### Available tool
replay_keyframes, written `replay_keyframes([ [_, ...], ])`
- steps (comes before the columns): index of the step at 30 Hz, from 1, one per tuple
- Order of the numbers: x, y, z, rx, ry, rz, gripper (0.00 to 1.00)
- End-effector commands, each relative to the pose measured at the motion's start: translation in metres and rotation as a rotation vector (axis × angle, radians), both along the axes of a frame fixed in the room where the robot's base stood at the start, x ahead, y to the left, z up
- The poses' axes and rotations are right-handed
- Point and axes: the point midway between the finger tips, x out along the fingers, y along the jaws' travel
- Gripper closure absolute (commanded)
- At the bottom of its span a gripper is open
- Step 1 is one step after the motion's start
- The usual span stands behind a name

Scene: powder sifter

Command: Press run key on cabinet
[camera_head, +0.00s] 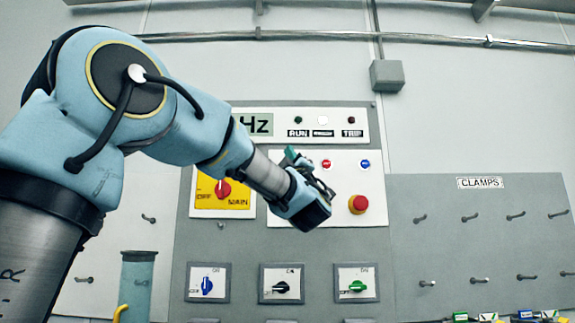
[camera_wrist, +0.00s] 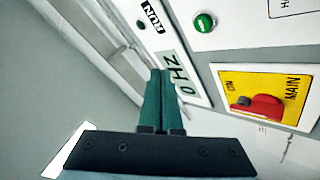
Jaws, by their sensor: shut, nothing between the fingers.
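The grey cabinet (camera_head: 330,240) stands ahead with white panels. My gripper (camera_head: 290,153) is in front of its upper middle, its green fingers pressed together and empty. In the wrist view my gripper's fingers (camera_wrist: 160,76) point toward the display (camera_wrist: 183,82), which reads 0 Hz. A round green key (camera_wrist: 204,22) shows up and right of the fingertips, apart from them; it is hidden behind my gripper in the head view. A red key (camera_head: 326,163) and a blue key (camera_head: 365,163) sit right of my gripper. The RUN lamp (camera_head: 298,120) is dark green.
A red mushroom button (camera_head: 358,204) sits below the keys. The yellow MAIN switch (camera_head: 224,191) with a red handle is left, partly behind my arm. Several rotary switches (camera_head: 282,286) line the lower cabinet. A pegboard labelled CLAMPS (camera_head: 480,182) is right.

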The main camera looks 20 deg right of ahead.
Motion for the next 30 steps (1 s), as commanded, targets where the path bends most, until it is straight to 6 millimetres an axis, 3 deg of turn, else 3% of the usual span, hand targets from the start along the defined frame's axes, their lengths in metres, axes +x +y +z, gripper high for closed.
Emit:
replay_keyframes([
  [14, 0.006, -0.003, 0.003, -0.001, -0.001, 0.001, 1.00],
  [30, 0.066, -0.031, 0.000, -0.002, 0.000, 0.001, 1.00],
])
